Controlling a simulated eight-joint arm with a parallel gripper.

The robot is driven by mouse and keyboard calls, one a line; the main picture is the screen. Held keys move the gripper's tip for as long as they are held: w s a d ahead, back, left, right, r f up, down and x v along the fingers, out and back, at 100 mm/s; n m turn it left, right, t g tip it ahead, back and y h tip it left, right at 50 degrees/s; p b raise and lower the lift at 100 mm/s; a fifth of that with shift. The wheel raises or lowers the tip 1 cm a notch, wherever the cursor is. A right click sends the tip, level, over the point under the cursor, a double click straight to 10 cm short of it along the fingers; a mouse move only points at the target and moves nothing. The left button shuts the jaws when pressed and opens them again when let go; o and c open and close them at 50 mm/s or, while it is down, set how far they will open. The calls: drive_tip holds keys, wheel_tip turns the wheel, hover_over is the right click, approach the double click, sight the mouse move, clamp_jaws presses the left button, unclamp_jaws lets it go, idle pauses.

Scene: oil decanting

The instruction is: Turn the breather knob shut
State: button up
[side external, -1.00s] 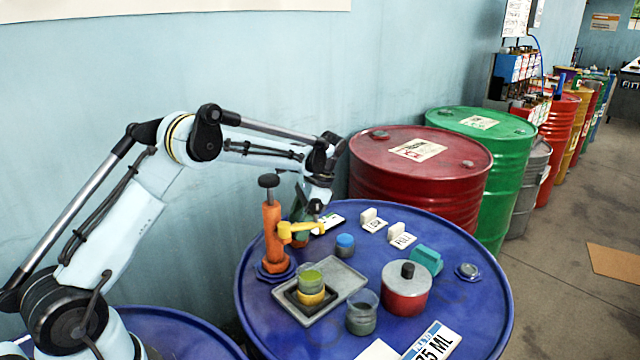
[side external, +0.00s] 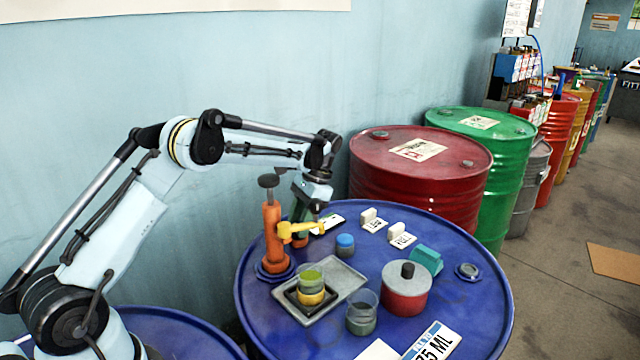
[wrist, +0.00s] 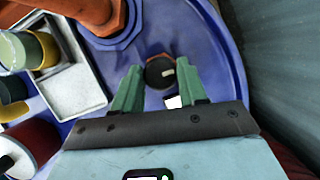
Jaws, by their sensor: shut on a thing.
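The breather knob (wrist: 157,76) is a dark round cap with a small pale mark on top, in the wrist view. It stands on the blue drum top (wrist: 222,65). My gripper (wrist: 158,68) points down at it, with one green finger on each side, shut on the knob.
A grey tray (side external: 345,277) holds a yellow-green cup. A jar (side external: 362,315), red pot (side external: 405,295), blue-capped jar (side external: 345,246), teal block (side external: 426,260) and labelled white blocks (side external: 402,236) stand around.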

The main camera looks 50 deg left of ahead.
idle(0.3)
drive_tip(key=o, duration=1.1)
drive_tip(key=shift+c, duration=0.2)
drive_tip(key=shift+r, duration=0.1)
drive_tip(key=v, duration=0.7)
drive_tip(key=shift+r, duration=0.15)
drive_tip(key=shift+w, duration=0.15)
